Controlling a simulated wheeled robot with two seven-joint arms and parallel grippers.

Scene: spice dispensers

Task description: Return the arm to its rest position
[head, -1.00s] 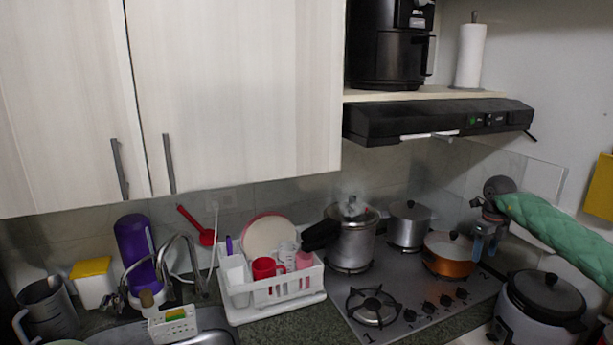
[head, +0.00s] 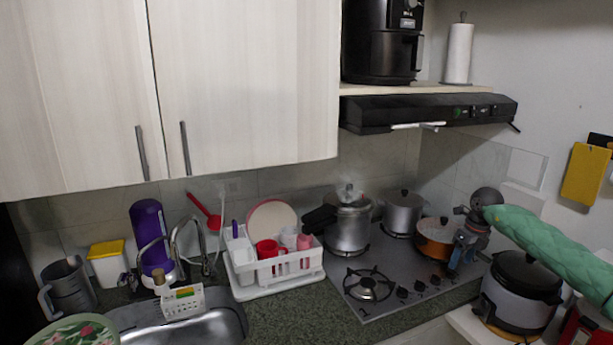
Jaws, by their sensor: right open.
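My right arm, in a green quilted sleeve, comes in from the right edge of the head view. My right gripper (head: 461,258) is open, pointing down beside the orange pot (head: 432,247) and above the stove's right side. No held object shows in it. I cannot tell whether its fingers touch the pot. My left gripper is not in view.
A stove (head: 385,278) holds a pressure cooker (head: 348,226) and a silver pot (head: 402,212). A rice cooker (head: 521,290) stands below my right arm. The range hood (head: 430,111) hangs above. A white dish rack (head: 272,268) and the sink (head: 195,320) are to the left.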

